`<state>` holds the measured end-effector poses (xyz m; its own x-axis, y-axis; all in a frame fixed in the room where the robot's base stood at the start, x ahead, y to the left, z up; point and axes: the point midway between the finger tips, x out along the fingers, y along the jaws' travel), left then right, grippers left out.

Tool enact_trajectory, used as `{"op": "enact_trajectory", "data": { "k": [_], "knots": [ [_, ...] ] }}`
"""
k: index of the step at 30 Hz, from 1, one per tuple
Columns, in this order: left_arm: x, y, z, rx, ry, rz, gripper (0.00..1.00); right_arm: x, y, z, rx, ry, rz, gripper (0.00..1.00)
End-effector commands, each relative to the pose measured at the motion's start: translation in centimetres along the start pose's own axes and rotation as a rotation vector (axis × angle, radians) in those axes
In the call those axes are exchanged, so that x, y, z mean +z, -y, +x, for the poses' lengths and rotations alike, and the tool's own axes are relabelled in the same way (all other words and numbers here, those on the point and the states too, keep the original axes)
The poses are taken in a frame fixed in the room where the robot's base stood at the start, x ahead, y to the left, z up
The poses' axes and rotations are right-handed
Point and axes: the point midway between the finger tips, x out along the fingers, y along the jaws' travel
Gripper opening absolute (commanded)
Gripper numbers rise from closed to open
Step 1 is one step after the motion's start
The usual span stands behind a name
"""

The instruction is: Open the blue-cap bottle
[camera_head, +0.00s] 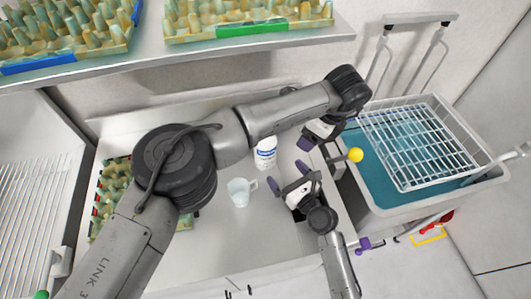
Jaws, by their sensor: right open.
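A white bottle with a blue label (266,152) stands on the counter. Its top is hidden behind my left arm, so I cannot see the cap. My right gripper (288,176) is open, with its two dark fingertips spread apart and nothing between them. It is just below and to the right of the bottle, apart from it. My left gripper (307,143) hangs under the wrist at the end of my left arm, to the right of the bottle. Its fingers are partly hidden, and I cannot tell whether they are apart.
A clear white cup (239,191) stands below and left of the bottle. An egg tray is partly hidden behind my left arm. A yellow ball-ended lever (355,155) and a teal basin with a white wire basket (412,145) are right. A shelf (200,58) holds egg trays above.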

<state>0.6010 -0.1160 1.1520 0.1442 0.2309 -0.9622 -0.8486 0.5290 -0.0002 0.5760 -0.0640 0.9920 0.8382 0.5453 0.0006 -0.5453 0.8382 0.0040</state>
Motion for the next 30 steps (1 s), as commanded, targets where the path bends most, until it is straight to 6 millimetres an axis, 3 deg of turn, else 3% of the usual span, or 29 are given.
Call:
{"op": "enact_trajectory", "data": {
  "k": [15,22,30],
  "knots": [
    [-0.1,0.0,0.0,-0.001,-0.005,0.003,0.69,0.1,-0.1,8.9,0.003,0.000,-0.004,1.00],
    [-0.1,0.0,0.0,-0.001,-0.005,0.004,0.69,0.0,-0.1,10.8,0.003,-0.001,-0.004,1.00],
    [-0.1,0.0,0.0,-0.001,-0.005,0.004,0.69,0.0,0.0,11.5,0.001,-0.001,-0.004,1.00]
  ]
}}
